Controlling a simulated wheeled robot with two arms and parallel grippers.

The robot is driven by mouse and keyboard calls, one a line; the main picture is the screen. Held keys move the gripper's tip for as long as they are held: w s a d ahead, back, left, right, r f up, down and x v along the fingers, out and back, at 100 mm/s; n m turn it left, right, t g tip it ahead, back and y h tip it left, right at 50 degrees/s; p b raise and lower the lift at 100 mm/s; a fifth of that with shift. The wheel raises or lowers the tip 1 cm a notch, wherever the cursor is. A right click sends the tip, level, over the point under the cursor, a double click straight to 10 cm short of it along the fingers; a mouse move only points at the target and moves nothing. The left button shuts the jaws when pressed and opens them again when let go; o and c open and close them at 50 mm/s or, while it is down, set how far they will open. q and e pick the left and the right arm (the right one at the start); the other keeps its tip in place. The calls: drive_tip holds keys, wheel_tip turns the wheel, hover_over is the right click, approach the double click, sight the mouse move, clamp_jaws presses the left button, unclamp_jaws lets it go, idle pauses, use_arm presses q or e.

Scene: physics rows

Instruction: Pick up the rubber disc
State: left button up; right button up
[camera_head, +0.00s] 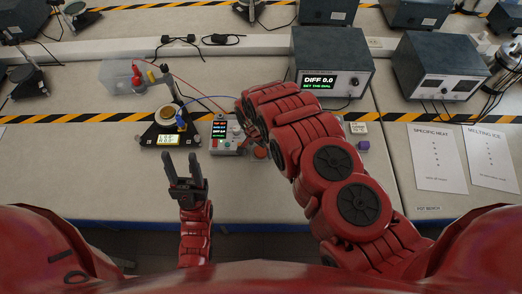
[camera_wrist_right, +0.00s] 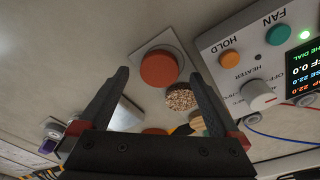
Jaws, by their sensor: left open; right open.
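An orange-red disc (camera_wrist_right: 158,68), which looks like the rubber disc, lies on a pale square plate in the right wrist view. A reddish disc (camera_head: 260,152) also shows in the head view, partly behind my right arm. My right gripper (camera_wrist_right: 158,76) is open, its fingertips to either side of the orange-red disc in the picture; I cannot tell its height above it. In the head view my right arm hides most of its gripper. My left gripper (camera_head: 182,168) is open and empty near the table's front edge.
A cork disc (camera_wrist_right: 181,97), a wooden disc (camera_wrist_right: 197,122) and another reddish disc (camera_wrist_right: 155,131) lie nearby. The control box (camera_head: 226,134) with a knob and buttons stands close by. Bare table lies at the front left.

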drive_tip(key=shift+f, duration=0.5)
drive_tip(key=c, duration=1.4)
drive_tip(key=shift+c, duration=0.2)
